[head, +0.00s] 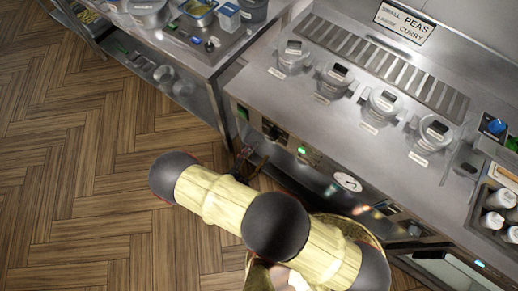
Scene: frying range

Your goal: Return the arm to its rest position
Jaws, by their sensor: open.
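My arm (225,203), pale yellow with black round joints, is folded across the lower middle of the head view, above the wooden floor and in front of the frying range. My gripper (246,163) seems to be the small dark forked shape showing just past the arm, close to the front of the range. Most of it is hidden behind the arm. Its jaws are apart, and I see nothing held between them.
The steel range (262,88) carries several lidded pots (382,103) in a row and a slotted grate. Another steel counter (215,62) stands at upper left. White bottles (500,198) stand at right. The wooden floor (80,170) at left is clear.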

